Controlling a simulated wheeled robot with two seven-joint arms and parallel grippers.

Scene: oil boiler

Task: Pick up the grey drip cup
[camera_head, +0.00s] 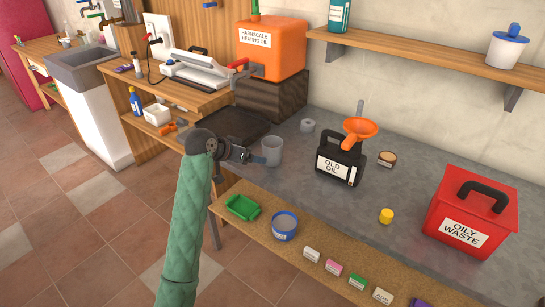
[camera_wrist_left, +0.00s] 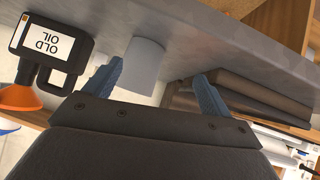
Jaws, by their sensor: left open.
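The grey drip cup (camera_head: 272,150) stands upright on the grey counter, near its front edge, left of the black OLD OIL can. My left gripper (camera_head: 249,156) is open and empty, just left of the cup in the head view. In the left wrist view, which is turned upside down, the cup (camera_wrist_left: 145,58) shows beyond the blue fingers (camera_wrist_left: 158,72). It lies between them, closer to the left finger in the picture. I cannot tell whether a finger touches it. My right gripper is not in view.
The black OLD OIL can (camera_head: 341,162) with an orange funnel (camera_head: 359,128) stands right of the cup. A dark tray (camera_head: 232,128) lies behind my gripper. A small grey roll (camera_head: 307,125) sits behind the cup. A lower shelf (camera_head: 262,228) holds a green tray and a blue-rimmed tin.

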